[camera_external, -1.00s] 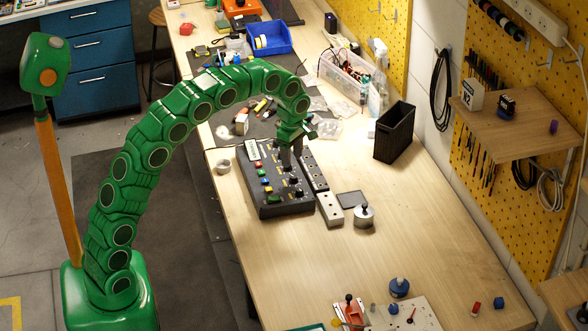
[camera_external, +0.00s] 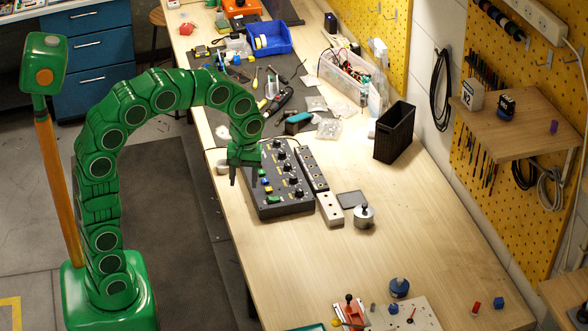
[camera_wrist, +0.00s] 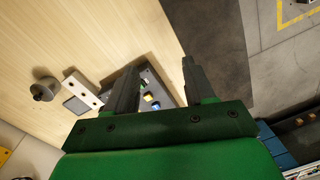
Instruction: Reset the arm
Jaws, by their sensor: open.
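My green arm curves over the bench from its base at the lower left in the external view. My gripper (camera_external: 243,177) points down above the left edge of the dark control box and looks empty. In the wrist view my gripper (camera_wrist: 158,80) shows its two dark fingers spread apart with nothing between them. The control box (camera_external: 290,207) has several black knobs and coloured buttons; part of it shows behind the fingers in the wrist view (camera_wrist: 152,86). The gripper hides part of the box's left side.
A power strip (camera_external: 328,207) and a metal cylinder (camera_external: 363,216) stand right of the box. A black bin (camera_external: 394,133), a clear tub (camera_external: 350,80) and a blue bin (camera_external: 268,38) are farther back. The bench's middle front (camera_external: 330,265) is clear.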

